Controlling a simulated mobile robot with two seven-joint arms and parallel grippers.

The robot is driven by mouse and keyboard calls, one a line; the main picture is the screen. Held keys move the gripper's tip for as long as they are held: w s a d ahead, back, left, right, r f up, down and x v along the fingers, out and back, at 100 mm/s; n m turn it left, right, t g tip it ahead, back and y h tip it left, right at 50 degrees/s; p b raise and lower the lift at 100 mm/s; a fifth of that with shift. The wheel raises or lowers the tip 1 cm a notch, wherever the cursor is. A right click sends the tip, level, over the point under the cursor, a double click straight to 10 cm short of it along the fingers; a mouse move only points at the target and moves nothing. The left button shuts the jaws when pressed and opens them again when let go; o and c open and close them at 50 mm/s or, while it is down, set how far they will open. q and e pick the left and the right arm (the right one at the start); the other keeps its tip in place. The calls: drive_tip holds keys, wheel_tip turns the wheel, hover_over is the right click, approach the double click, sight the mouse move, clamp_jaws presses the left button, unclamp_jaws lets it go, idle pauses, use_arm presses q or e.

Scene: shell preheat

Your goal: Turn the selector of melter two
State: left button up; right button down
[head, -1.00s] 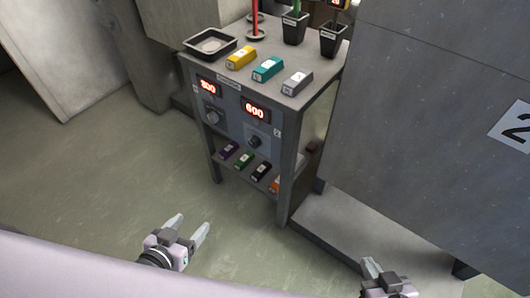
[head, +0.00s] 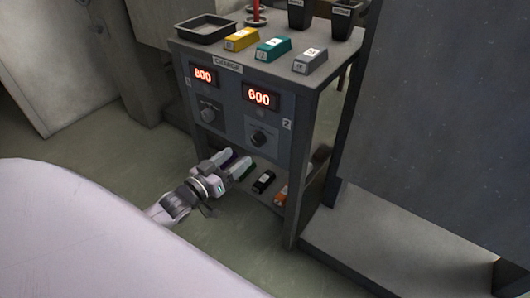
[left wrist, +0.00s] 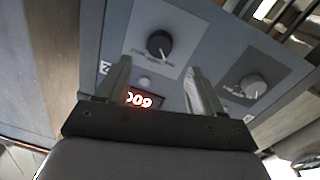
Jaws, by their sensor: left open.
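The selector of melter two (head: 259,138) is a dark round knob under the red display (head: 259,96) reading 600, by the label 2 (head: 286,125). My left gripper (head: 236,161) is open and empty, in front of the panel, below and left of this knob. In the left wrist view, the same knob (left wrist: 158,43) appears beyond and between the open fingers, apart from them. The 600 display also shows there (left wrist: 139,99), partly hidden by a finger. My right gripper is out of view.
The other knob (head: 209,112) sits left, under a display (head: 203,76) reading 800. Yellow (head: 241,39), teal (head: 273,48) and grey (head: 310,61) blocks and a black tray (head: 206,29) are on top. Black (head: 263,181) and orange (head: 282,196) blocks lie on the lower shelf.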

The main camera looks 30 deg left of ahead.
sight(256, 142)
use_arm(q)
drive_tip(key=shift+w+d+b, duration=0.15)
drive_tip(key=shift+w+b, duration=0.2)
drive_tip(key=shift+w, duration=0.85)
drive_tip(key=shift+w+d+b, duration=0.2)
drive_tip(key=shift+w+b, duration=0.1)
drive_tip(key=shift+w, duration=0.85)
drive_tip(key=shift+w+d+b, duration=0.15)
drive_tip(key=shift+w+b, duration=0.2)
drive_tip(key=shift+w, duration=0.85)
drive_tip(key=c, duration=1.1)
